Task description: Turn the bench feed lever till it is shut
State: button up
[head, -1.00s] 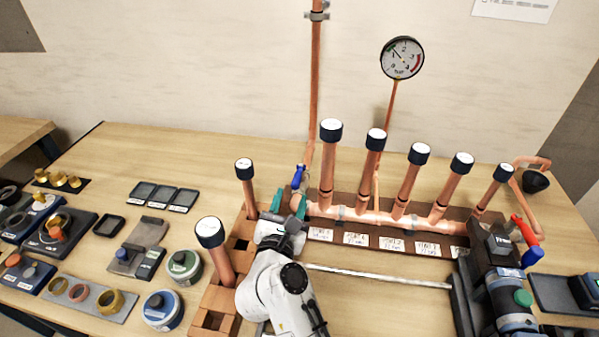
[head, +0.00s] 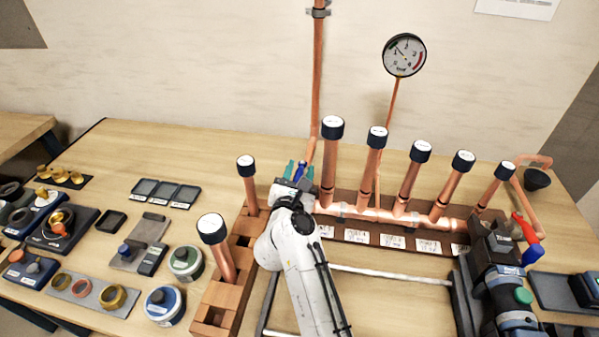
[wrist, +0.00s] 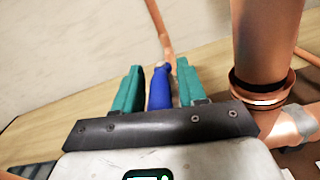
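A blue lever handle (head: 300,170) stands at the left end of the copper manifold (head: 385,215), by the foot of the tall wall pipe; I take it as the bench feed lever. In the wrist view the blue lever (wrist: 160,88) points up between my two teal fingers. My gripper (head: 299,172) is open around it, with a narrow gap showing on each side. The lever's lower part and valve body are hidden behind my gripper.
Capped copper risers (head: 328,170) stand close to the right of my gripper, and another capped pipe (head: 248,185) stands to its left. A gauge (head: 404,55) hangs behind. A red-and-blue handle (head: 527,240) is at the far right.

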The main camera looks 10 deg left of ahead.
grip_shut()
jog(key=shift+a+f+b, duration=0.1)
jog(key=shift+f+b, duration=0.05)
jog(key=shift+b, duration=0.15)
jog(key=shift+a+f+h+b, duration=0.1)
jog(key=shift+h+b, duration=0.2)
jog(key=shift+b, duration=0.2)
jog(key=shift+a+m+h+b, duration=0.1)
jog(key=shift+m+h+b, duration=0.4)
jog(key=shift+h+b, duration=0.3)
jog(key=shift+r+b, duration=0.25)
jog(key=shift+b, duration=0.05)
jog(key=shift+o, duration=0.5)
grip_release()
